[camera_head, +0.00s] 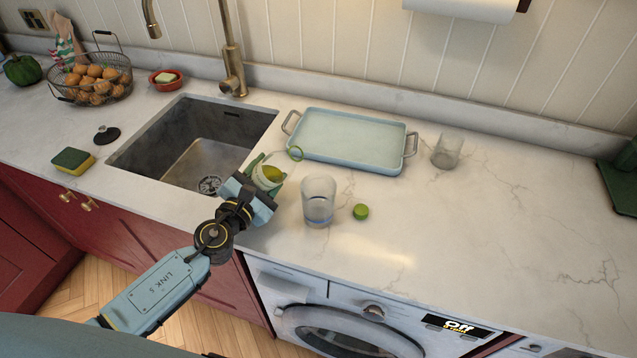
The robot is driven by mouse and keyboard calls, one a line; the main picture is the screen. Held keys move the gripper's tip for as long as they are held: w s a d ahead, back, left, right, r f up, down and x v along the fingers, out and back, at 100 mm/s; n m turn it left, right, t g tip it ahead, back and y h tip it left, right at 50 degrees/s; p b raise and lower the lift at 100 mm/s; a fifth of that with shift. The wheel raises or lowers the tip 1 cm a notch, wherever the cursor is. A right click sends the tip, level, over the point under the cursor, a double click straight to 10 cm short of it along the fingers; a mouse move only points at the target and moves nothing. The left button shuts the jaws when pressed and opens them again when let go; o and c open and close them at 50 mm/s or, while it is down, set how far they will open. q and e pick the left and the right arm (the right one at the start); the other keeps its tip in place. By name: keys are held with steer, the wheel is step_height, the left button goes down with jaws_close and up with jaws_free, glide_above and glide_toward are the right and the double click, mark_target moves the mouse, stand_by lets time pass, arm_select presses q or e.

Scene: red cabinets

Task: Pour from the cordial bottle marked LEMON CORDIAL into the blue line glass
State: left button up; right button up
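My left gripper (266,178) is shut on a small clear bottle (270,174) with a yellow-green mark on its side. A green ring shows at its upper right. I take this as the cordial bottle, but no label can be read. The gripper hides much of it, and I cannot tell its exact tilt. The blue line glass (318,197) stands upright on the counter just right of the gripper, with a blue band low on its wall. The bottle and glass look apart. My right gripper is not in view.
A green cap (361,212) lies right of the glass. A pale blue tray (346,155) sits behind, with a plain glass (447,150) to its right. The sink (190,150), a sponge (73,161) and a wire basket (120,75) are left. The right counter is mostly clear.

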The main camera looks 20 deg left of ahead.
arm_select(q)
steer(key=shift+w+a+m, duration=0.1)
steer(key=shift+a+m, duration=0.4)
steer(key=shift+m, duration=0.2)
steer(key=shift+a+r+m+p, duration=0.25)
steer(key=shift+r+m+p, duration=0.05)
steer(key=shift+r, duration=0.1)
steer(key=shift+w+a+r+m+p, duration=0.1)
steer(key=shift+a+r+m+p, duration=0.3)
steer(key=shift+m, duration=0.2)
steer(key=shift+a+f+m+b, duration=0.2)
steer(key=shift+f+m+b, duration=0.2)
steer(key=shift+b, duration=0.05)
steer(key=shift+a+f+m, duration=0.1)
steer(key=shift+a+m, duration=0.05)
steer(key=shift+m, duration=0.15)
steer(key=shift+a+r, duration=0.15)
steer(key=shift+r, duration=0.15)
steer(key=shift+w+a+r+m+p, duration=0.1)
steer(key=shift+a+r+m+p, duration=0.1)
steer(key=shift+r+m+p, duration=0.95)
steer(key=r+p, duration=0.1)
steer(key=m+p, duration=0.1)
steer(key=p, duration=0.1)
steer(key=shift+d+r, duration=0.25)
steer(key=shift+r, duration=0.15)
steer(key=shift+r+m+p, duration=0.85)
steer(key=shift+p, duration=0.5)
